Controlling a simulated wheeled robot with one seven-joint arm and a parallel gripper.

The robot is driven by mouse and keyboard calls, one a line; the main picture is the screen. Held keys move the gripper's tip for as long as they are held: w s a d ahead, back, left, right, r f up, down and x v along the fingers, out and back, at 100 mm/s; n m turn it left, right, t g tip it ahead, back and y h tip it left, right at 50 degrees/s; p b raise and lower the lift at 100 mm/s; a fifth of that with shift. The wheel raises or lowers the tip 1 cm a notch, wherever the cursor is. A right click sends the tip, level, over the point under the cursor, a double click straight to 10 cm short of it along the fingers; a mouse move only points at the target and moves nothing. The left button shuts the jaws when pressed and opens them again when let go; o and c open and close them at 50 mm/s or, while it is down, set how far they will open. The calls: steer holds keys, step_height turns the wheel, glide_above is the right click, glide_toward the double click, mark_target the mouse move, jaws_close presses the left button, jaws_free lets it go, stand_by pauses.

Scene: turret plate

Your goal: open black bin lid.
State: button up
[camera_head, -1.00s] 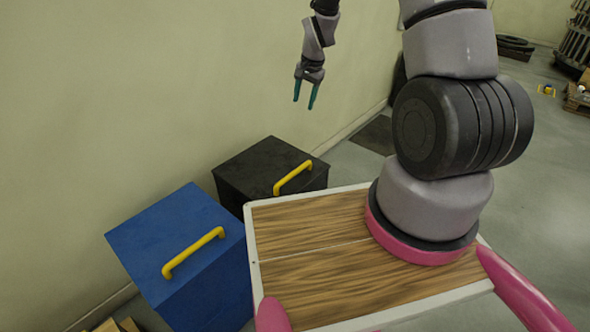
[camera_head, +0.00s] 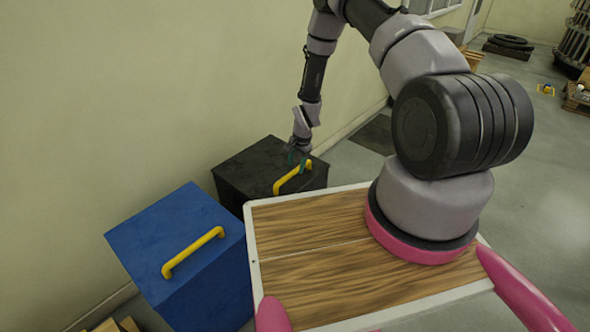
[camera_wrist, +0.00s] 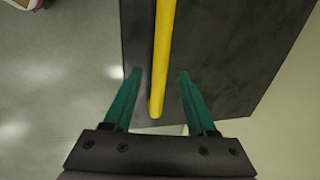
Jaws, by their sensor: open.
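The black bin (camera_head: 240,170) stands against the wall with its lid shut. A yellow bar handle (camera_head: 288,180) runs along the lid's front edge. My gripper (camera_head: 297,160) is at the lid, by the far end of the handle. In the wrist view my gripper (camera_wrist: 158,80) has its two green fingers apart, one on each side of the yellow handle (camera_wrist: 161,60). The handle's end lies between the fingers, with gaps on both sides. The dark lid (camera_wrist: 230,50) shows behind it. I cannot tell the exact height of the fingertips over the lid.
A blue bin (camera_head: 175,240) with its own yellow handle (camera_head: 192,252) stands to the left of the black bin. My wood-topped base is close in front of both bins. The wall (camera_head: 130,90) is right behind them. Open floor (camera_head: 540,170) lies to the right.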

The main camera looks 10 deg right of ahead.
steer(key=shift+w+a+f, duration=0.1)
steer(key=shift+w+f, duration=0.05)
steer(key=shift+f, duration=0.55)
steer(key=shift+w+a+f, duration=0.1)
steer(key=shift+f, duration=0.6)
jaws_close()
stand_by(0.4)
